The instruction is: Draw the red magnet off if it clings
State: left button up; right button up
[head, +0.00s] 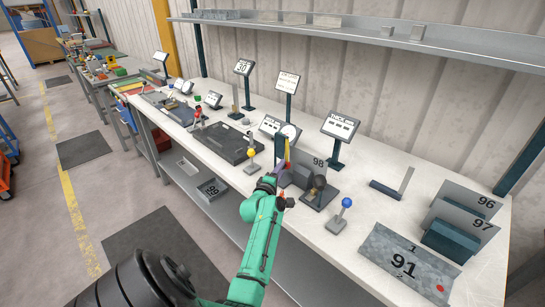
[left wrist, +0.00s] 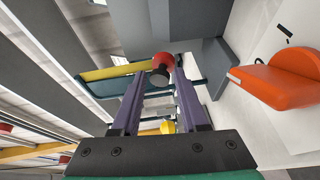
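The red magnet (left wrist: 163,60) shows in the left wrist view as a small red piece with a dark round end. It sits between the purple fingertips of my left gripper (left wrist: 164,76), which look closed on its sides. In the head view my left gripper (head: 285,178) is at the bench beside the upright plate marked 98 (head: 319,164), where the magnet is too small to tell. A dark grey block (left wrist: 186,18) lies beyond the magnet; I cannot tell whether they touch. My right gripper is not in view.
An orange rounded part (left wrist: 275,87) is close on the right in the left wrist view.

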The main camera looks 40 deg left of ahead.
pick_arm(q)
jog(key=p+v, duration=0.4)
jog(key=v, duration=0.8)
jog(key=shift+s+p, duration=0.3)
jog(key=shift+d+r, duration=0.1)
